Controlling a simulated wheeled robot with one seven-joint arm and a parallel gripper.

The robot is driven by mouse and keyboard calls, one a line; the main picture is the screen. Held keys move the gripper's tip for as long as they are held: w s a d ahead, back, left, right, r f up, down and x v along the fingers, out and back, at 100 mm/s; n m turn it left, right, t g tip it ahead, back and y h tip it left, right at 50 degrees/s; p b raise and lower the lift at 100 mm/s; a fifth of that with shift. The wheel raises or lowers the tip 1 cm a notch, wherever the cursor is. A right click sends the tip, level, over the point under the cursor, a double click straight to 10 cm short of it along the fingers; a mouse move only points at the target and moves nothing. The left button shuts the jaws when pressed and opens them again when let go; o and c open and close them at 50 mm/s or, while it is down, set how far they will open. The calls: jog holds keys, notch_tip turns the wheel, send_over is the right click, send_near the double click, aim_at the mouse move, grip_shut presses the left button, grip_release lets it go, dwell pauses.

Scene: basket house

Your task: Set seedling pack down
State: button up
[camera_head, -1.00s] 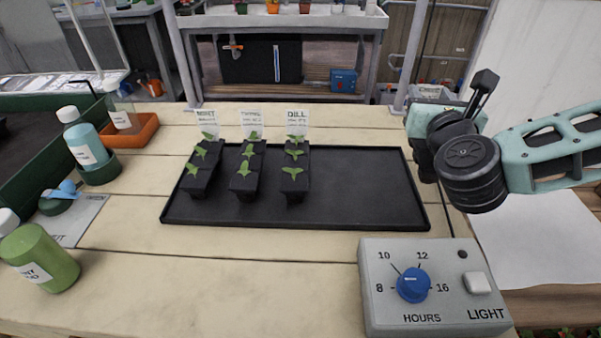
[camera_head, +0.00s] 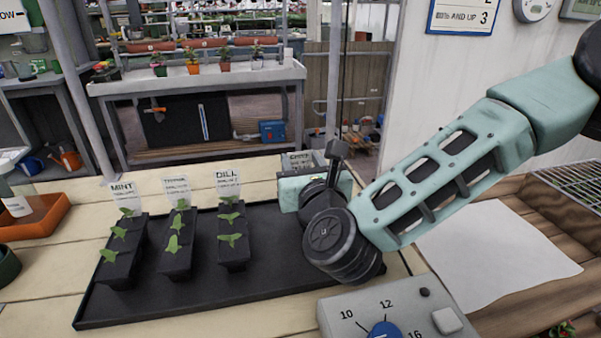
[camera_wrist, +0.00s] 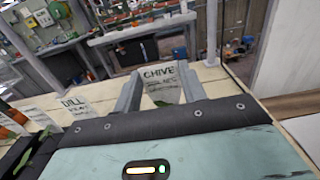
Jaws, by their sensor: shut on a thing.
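My gripper (camera_wrist: 158,92) is shut on a seedling pack whose white label (camera_wrist: 162,78) reads CHIVE in the wrist view. The label and a bit of green leaf show between the fingers; the rest of the pack is hidden. In the head view my gripper (camera_head: 296,190) is at the right end of the black tray (camera_head: 270,275), right of the dill pack (camera_head: 232,250). Whether the held pack touches the tray cannot be seen. The thyme pack (camera_head: 176,258) and mint pack (camera_head: 122,265) stand in a row to the left on the tray.
A grey light timer box (camera_head: 340,312) with a blue knob sits in front of my wrist. White paper (camera_head: 500,255) lies to the right. An orange tray (camera_head: 40,218) is at the far left. A shelf with small pots (camera_head: 195,70) stands behind the table.

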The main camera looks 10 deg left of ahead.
jog(key=shift+f, duration=0.8)
jog(key=shift+f, duration=0.1)
jog(key=o, duration=1.4)
jog(key=shift+c, duration=0.2)
jog(key=shift+r, duration=0.2)
jog(key=v, duration=1.2)
jog(key=shift+f+b, duration=0.15)
jog(key=shift+b, duration=0.2)
